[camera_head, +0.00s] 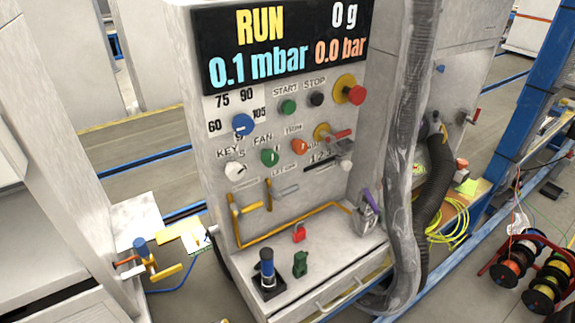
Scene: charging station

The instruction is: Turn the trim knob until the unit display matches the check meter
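The unit display (281,41) is a black panel at the top of the grey cabinet. It reads RUN, 0 g, 0.1 mbar and 0.0 bar. Below it, an orange knob (299,146) sits under a small blurred label that looks like TRIM. The setting of its pointer is too small to read. I cannot pick out a check meter or its reading with certainty. Neither of my grippers is in view, and nothing touches the knobs.
A blue dial knob (242,124), green FAN knob (269,157), white KEY knob (235,170) and red stop button (355,94) surround it. A yellow rail (290,226) edges the lower ledge, where a blue-topped lever (267,268) stands. A grey hose (407,130) hangs at right.

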